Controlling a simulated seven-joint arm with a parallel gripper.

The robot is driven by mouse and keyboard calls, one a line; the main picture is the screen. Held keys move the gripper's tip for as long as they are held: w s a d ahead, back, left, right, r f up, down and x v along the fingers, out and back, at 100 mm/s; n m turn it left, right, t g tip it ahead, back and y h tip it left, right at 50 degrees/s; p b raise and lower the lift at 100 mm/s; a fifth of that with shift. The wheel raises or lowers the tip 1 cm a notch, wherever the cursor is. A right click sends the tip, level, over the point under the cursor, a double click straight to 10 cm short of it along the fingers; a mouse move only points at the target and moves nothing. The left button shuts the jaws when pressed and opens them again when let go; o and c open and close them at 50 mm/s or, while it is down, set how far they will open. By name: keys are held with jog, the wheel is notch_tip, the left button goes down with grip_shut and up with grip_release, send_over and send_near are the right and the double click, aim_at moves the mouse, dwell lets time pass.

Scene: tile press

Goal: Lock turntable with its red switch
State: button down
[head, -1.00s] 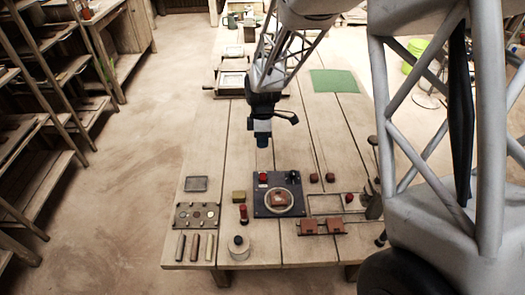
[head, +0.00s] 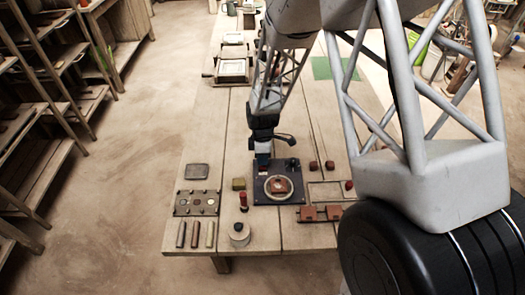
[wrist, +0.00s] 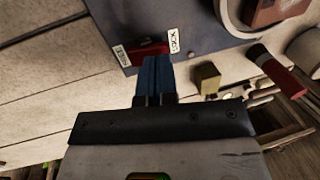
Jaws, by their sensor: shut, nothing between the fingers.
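The turntable is a round disc with a pale ring (head: 267,189) on a dark blue panel (head: 262,196), with a reddish-brown block (head: 279,187) on it. In the wrist view the red switch (wrist: 150,48) lies on the panel (wrist: 195,30) between two white labels; the one on the right reads LOCK (wrist: 173,41). My gripper (wrist: 157,60) is shut and empty, its blue fingertips at the switch's near edge. I cannot tell whether they touch it. In the head view my gripper (head: 262,163) is over the panel's far left corner and hides the switch.
A grey knobbed pot (head: 239,235) is in front. A plate with round recesses (head: 197,203) lies further left. Red blocks (head: 308,213) sit on a frame at right.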

jog(key=shift+s+f, duration=0.1)
jog(key=shift+f, duration=0.35)
